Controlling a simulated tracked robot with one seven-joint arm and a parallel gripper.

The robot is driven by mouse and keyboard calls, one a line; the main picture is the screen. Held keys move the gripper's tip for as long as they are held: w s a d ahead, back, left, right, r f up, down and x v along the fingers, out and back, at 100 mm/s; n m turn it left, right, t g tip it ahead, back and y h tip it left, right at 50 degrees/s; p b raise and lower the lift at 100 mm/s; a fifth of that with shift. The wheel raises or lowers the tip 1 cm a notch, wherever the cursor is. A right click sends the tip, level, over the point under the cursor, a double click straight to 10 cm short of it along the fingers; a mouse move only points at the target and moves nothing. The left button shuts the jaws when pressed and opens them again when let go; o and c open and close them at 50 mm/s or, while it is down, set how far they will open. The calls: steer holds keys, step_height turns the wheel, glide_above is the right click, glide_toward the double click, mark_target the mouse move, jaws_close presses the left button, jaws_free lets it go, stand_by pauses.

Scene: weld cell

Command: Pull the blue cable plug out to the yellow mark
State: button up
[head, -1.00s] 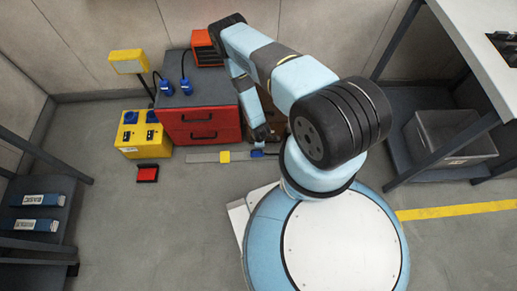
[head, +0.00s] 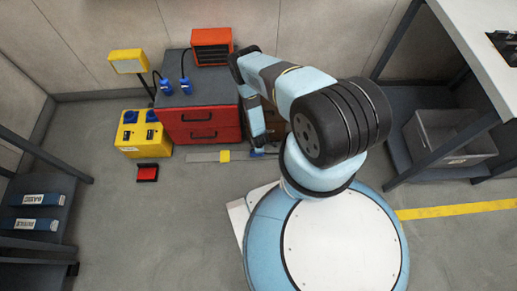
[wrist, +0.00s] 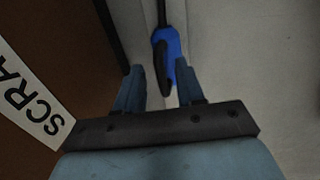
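The blue cable plug (head: 255,154) lies low at the right part of a flat grey strip (head: 203,157) on the floor, in front of the red drawers. The yellow mark (head: 225,156) is on this strip, left of the plug. In the wrist view the blue plug (wrist: 165,45) shows with a dark cable at its far end. My gripper (wrist: 160,70) is open, its two blue fingers apart, with the plug's near end between or just beyond the tips. I cannot tell whether they touch it. In the head view my gripper (head: 262,147) is low over the plug, partly hiding it.
A red drawer cabinet (head: 200,125) stands behind the strip, with more blue plugs (head: 186,87) on top. A yellow box (head: 142,134) and a red-black item (head: 147,173) sit to the left. In the wrist view a brown panel with a white label (wrist: 25,95) is close on the left.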

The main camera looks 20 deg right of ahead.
steer(key=shift+c, duration=0.3)
jaws_close()
stand_by(0.4)
